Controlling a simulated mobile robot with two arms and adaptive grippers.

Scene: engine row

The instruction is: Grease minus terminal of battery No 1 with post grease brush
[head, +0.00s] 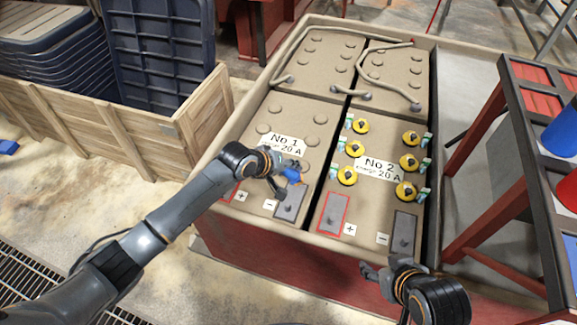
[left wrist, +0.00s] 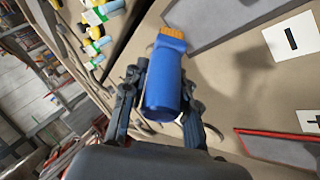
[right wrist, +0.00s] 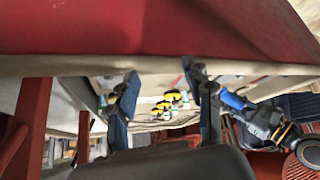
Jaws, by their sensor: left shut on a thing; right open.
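Battery No 1 (head: 255,178) is a tan block with a grey minus terminal plate (head: 290,204) at its front right, beside a white minus label (head: 269,204). The plate also shows at the top of the left wrist view (left wrist: 215,20). My left gripper (head: 282,184) is shut on the blue post grease brush (left wrist: 165,85), above the battery near this plate. The brush's orange bristles (left wrist: 172,38) point toward the plate; I cannot tell whether they touch it. My right gripper (head: 374,270) is open and empty, in front of the red battery box.
Battery No 2 (head: 365,195) stands close on the right, with yellow caps and its own terminals. Cables (head: 390,80) lie on the batteries behind. A wooden crate (head: 150,130) is at left, a red-framed table (head: 520,130) at right.

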